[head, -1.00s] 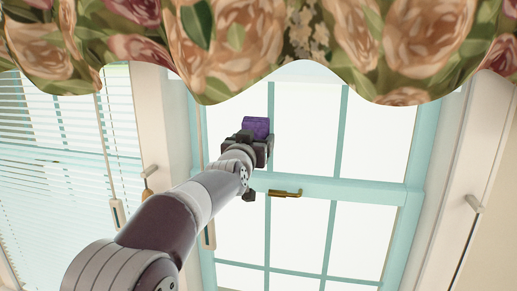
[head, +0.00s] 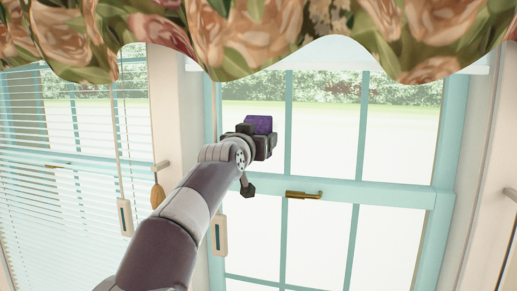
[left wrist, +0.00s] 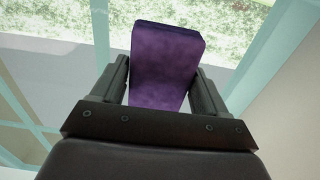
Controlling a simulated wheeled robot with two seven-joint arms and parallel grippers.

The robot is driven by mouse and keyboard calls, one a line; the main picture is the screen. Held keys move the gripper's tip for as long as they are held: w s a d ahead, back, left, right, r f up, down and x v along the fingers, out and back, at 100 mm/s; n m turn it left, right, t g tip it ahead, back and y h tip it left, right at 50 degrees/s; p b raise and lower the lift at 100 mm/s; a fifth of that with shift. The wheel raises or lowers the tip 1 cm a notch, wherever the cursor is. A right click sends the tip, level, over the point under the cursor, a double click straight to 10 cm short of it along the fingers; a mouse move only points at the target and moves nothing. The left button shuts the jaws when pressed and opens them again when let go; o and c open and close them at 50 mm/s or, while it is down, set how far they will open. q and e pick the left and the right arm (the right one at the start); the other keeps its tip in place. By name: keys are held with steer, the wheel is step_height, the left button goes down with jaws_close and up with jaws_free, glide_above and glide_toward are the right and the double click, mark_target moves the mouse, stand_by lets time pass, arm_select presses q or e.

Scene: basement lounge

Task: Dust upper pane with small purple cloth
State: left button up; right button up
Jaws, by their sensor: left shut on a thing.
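The small purple cloth (head: 259,124) is a folded, block-like piece. It also shows in the left wrist view (left wrist: 163,65), clasped between both fingers. My left gripper (head: 258,138) is shut on it and holds it up in front of the upper pane (head: 330,130). The pane is clear glass in a pale teal frame with thin upright bars. The cloth appears over the left part of the pane. I cannot tell whether it touches the glass. My right gripper is not in view.
A flowered valance (head: 290,35) hangs across the top. A brass latch (head: 303,194) sits on the middle rail, right of my left arm. Blinds (head: 80,150) with hanging cords cover the window at left. A cream wall post (head: 490,170) stands at right.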

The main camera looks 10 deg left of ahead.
arm_select(q)
steer(key=shift+r, duration=0.1)
steer(key=s+b, duration=0.4)
steer(key=s, duration=0.2)
steer(key=shift+s+b, duration=0.1)
steer(key=shift+b, duration=0.25)
steer(key=s+b, duration=0.1)
steer(key=s, duration=0.2)
steer(key=shift+a+b, duration=0.1)
steer(key=shift+b, duration=0.3)
steer(key=shift+w, duration=0.1)
